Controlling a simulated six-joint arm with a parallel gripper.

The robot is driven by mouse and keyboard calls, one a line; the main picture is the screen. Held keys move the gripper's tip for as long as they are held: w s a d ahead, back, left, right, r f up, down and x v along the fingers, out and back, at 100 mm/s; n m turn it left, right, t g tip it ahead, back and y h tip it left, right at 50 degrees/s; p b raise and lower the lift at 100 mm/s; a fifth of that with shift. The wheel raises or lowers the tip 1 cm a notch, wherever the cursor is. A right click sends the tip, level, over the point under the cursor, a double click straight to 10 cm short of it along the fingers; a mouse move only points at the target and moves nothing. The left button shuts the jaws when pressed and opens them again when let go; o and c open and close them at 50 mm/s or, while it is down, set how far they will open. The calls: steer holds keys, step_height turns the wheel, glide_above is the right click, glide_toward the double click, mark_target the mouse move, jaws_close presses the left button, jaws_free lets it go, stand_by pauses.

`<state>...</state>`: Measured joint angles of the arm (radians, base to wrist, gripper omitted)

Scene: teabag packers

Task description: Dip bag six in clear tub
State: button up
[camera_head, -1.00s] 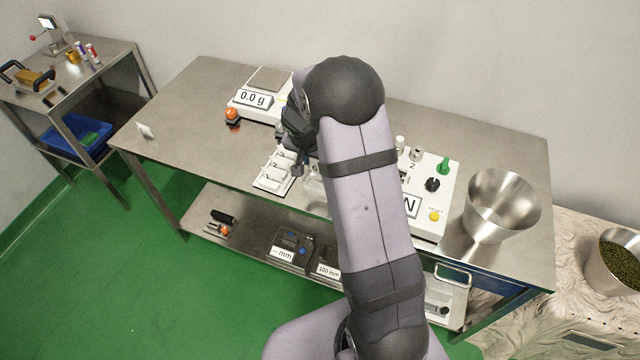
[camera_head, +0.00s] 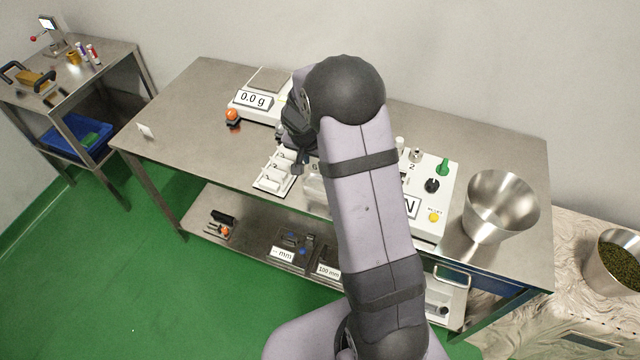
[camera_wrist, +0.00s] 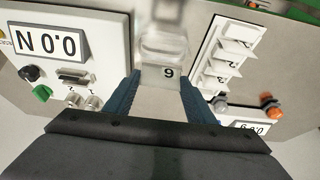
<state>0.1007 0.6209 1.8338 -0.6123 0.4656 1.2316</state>
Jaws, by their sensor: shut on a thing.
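My gripper (camera_wrist: 160,98) is shut on a small white tag (camera_wrist: 163,76) with one digit, bag six's tag, in the wrist view. The tag sits between the blue fingertips. The clear tub (camera_wrist: 164,45) shows just beyond the tag, see-through and blurred. Whether the bag is inside it or above it I cannot tell.
The white rack (camera_wrist: 204,62) with numbered slots stands right of the tub in the wrist view. The force tester (camera_wrist: 112,50) is on the left.

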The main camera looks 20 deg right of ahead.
steer(key=shift+r+p, duration=1.1)
steer(key=shift+r, duration=0.95)
